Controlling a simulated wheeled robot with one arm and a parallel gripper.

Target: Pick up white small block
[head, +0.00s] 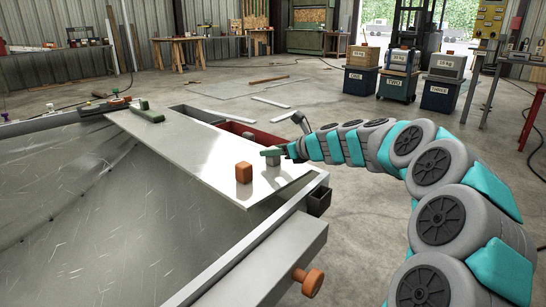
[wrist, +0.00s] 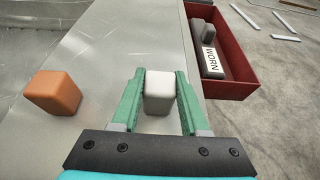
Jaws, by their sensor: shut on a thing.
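The small white block (wrist: 160,92) stands between the two green fingers of my gripper (wrist: 160,100) in the wrist view. The fingers touch it on both sides, so my gripper is shut on it. In the head view my gripper (head: 272,154) is over the right part of the pale board, and the white block (head: 273,161) shows as a small grey patch below the green fingers. I cannot tell whether the block rests on the board or is just above it.
An orange block (head: 244,172) stands on the pale board (head: 190,150), left of my gripper. A red tray (wrist: 240,90) marked "WORN" inside sits beside the board, holding grey pieces. A green object (head: 146,112) lies at the board's far end. Labelled bins (head: 397,85) stand farther back.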

